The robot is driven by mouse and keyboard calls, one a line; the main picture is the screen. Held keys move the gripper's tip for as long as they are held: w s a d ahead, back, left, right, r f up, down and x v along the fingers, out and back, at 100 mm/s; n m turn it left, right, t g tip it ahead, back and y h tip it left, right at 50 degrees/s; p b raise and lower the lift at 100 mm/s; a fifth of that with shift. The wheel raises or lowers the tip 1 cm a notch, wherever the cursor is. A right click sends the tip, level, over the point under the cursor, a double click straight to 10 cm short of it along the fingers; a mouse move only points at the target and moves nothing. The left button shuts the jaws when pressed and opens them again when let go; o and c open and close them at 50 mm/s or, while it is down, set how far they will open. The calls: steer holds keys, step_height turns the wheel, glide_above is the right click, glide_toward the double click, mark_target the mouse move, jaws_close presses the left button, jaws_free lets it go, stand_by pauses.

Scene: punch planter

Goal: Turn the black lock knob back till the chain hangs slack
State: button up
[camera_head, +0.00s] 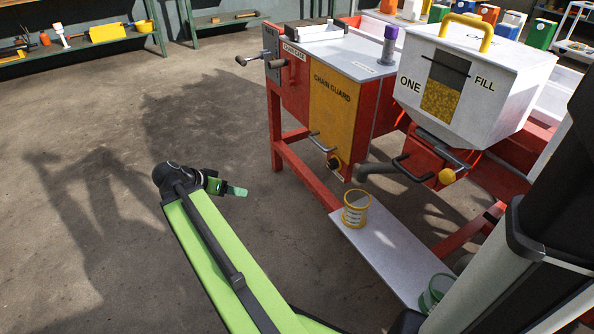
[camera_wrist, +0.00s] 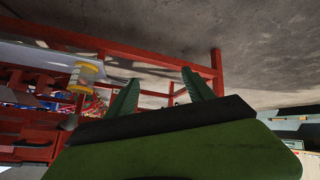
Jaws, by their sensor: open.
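A small black round knob (camera_head: 333,162) sits low on the front of the red machine, at the bottom of the yellow chain guard panel (camera_head: 333,95). I cannot tell for sure that it is the lock knob. No chain shows; the panel covers that part. My gripper (camera_head: 236,190) is left of the machine, well apart from the knob, over bare floor. In the wrist view my gripper (camera_wrist: 160,88) shows two green fingers apart with nothing between them. The red frame (camera_wrist: 120,48) lies beyond them, and I cannot make out the knob there.
A bar handle (camera_head: 322,143) sticks out above the knob. A crank (camera_head: 255,60) is at the upper left. A white hopper (camera_head: 410,100) hangs at the right. The floor left of the machine is clear.

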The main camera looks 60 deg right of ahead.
steer(key=s+d+r+m+g+h+b, duration=0.1)
steer(key=s+d+r+m+h, duration=0.1)
steer(key=s+d+r+m, duration=0.25)
steer(key=m+g+h+b, duration=0.1)
steer(key=m+g+b, duration=0.1)
steer(key=m+g, duration=0.15)
glide_toward(330, 165)
steer(key=shift+t, duration=0.25)
steer(key=b+x, duration=0.6)
steer(key=x, duration=0.1)
steer(key=shift+s+d+b, duration=0.25)
steer(key=shift+s+b, duration=0.15)
steer(key=shift+s+d, duration=0.25)
steer(key=shift+d, duration=0.1)
steer(key=shift+c, duration=0.4)
jaws_close()
